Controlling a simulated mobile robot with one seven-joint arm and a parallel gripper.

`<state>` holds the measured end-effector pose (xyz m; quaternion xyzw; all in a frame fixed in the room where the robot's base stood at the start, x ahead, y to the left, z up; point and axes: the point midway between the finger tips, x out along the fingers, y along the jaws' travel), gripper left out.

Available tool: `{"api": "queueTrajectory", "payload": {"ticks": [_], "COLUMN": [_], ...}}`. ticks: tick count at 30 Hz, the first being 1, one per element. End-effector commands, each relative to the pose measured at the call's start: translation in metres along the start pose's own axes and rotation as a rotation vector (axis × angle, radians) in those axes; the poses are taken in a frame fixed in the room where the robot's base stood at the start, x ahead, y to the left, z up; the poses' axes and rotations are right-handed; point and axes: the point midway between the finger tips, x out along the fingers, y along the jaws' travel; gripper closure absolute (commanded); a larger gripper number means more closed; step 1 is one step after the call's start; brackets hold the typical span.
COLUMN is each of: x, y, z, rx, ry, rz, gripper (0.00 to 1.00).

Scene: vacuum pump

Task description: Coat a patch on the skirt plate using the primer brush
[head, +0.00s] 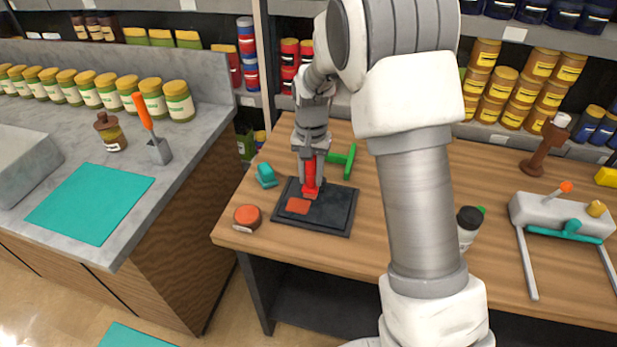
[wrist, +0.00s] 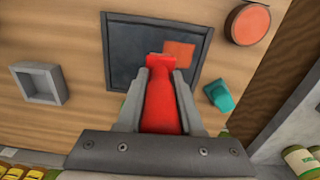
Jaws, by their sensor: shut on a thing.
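The skirt plate appears as a dark, flat, rimmed square (head: 335,214) on the wooden table; it also shows in the wrist view (wrist: 122,60). An orange-red rectangular patch (head: 298,205) lies on its face, also visible in the wrist view (wrist: 179,54). My gripper (head: 311,160) is shut on the red primer brush (head: 310,176), which points down over the plate. In the wrist view the brush (wrist: 161,105) sits between both fingers. Its tip is beside the patch; I cannot tell whether it touches the plate. The fingers hide part of the brush.
A round orange-red tin (head: 247,218) and a teal object (head: 265,175) lie left of the plate. A green T-shaped piece (head: 344,160) is behind it. A black-capped bottle (head: 468,228) and a grey device with legs (head: 562,214) stand right.

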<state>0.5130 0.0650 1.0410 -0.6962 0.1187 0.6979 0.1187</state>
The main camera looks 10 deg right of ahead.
Motion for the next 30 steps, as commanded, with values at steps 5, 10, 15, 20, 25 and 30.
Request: {"api": "queueTrajectory", "payload": {"ticks": [5,10,15,20,25,30], "x": [-0.019,-0.024,-0.023,-0.023,-0.023,-0.023], "y": [0.003,0.005,0.005,0.004,0.004,0.005], "z": [-0.002,-0.002,-0.002,-0.002,-0.002,-0.001], "rx": [0.001,0.0,0.0,0.0,0.0,-0.002], "ry": [0.001,0.0,0.0,0.0,0.0,0.001], "rz": [0.0,0.0,0.0,0.0,0.0,0.0], "gripper": [1.0,1.0,1.0,1.0,1.0,1.0]}}
